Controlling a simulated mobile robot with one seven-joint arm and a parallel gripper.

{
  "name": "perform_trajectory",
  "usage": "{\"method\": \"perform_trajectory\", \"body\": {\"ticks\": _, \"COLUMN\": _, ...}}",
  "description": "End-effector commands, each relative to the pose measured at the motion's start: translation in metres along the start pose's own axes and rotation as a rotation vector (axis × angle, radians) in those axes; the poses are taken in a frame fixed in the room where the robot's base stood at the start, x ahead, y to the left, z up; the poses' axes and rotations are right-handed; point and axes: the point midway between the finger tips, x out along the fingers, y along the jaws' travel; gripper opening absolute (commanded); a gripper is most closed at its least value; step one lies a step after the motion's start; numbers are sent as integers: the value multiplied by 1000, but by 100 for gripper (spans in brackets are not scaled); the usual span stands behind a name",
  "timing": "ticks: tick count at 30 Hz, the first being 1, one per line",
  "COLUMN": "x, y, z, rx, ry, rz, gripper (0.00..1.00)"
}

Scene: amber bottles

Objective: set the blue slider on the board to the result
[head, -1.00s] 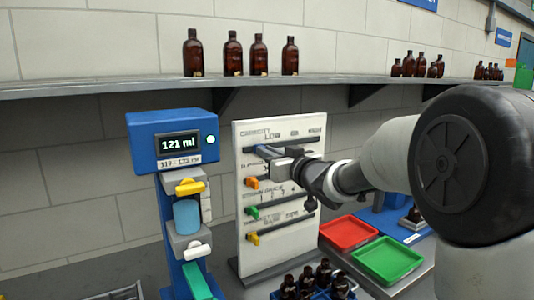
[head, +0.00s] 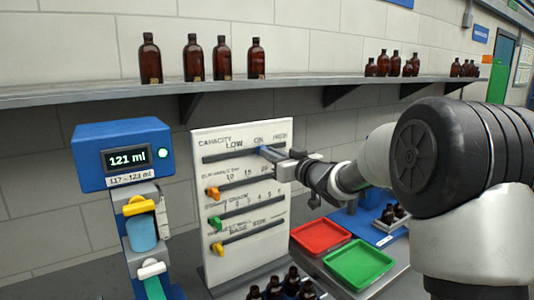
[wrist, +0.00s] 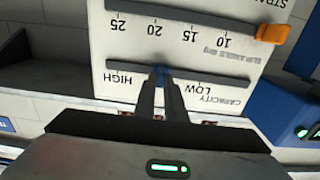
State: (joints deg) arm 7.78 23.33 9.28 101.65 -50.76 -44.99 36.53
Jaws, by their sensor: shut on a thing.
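The white board (head: 240,240) has labelled slots with sliders. The blue slider (wrist: 160,72) is on the top CAPACITY slot, between LOW and HIGH; in the head view it sits beneath the middle label. My gripper (head: 267,151) is shut on it; the fingers also show in the wrist view (wrist: 160,92), where the board appears upside down. The fingers hide the middle label in the wrist view. The blue measuring station's display (head: 126,158) reads 121 ml, with a smaller range label below that looks like 117 - 123 ml.
Orange (head: 213,193), green (head: 215,225) and yellow (head: 218,248) sliders sit at the left of the lower slots. A red tray (head: 320,236) and a green tray (head: 360,265) lie right of the board. Amber bottles (head: 222,59) stand on the shelf above, with several more below the board.

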Motion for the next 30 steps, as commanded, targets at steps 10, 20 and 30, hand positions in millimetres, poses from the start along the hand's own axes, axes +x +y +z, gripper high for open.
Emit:
{"method": "perform_trajectory", "body": {"ticks": 10, "x": 0, "y": 0, "z": 0, "rx": 0, "ry": 0, "rz": 1, "gripper": 19}}
{"method": "perform_trajectory", "body": {"ticks": 20, "x": 0, "y": 0, "z": 0, "rx": 0, "ry": 0, "rz": 0, "gripper": 30}}
{"method": "perform_trajectory", "body": {"ticks": 30, "x": -44, "y": 1, "z": 0, "rx": -3, "ry": 0, "rz": 4, "gripper": 30}}
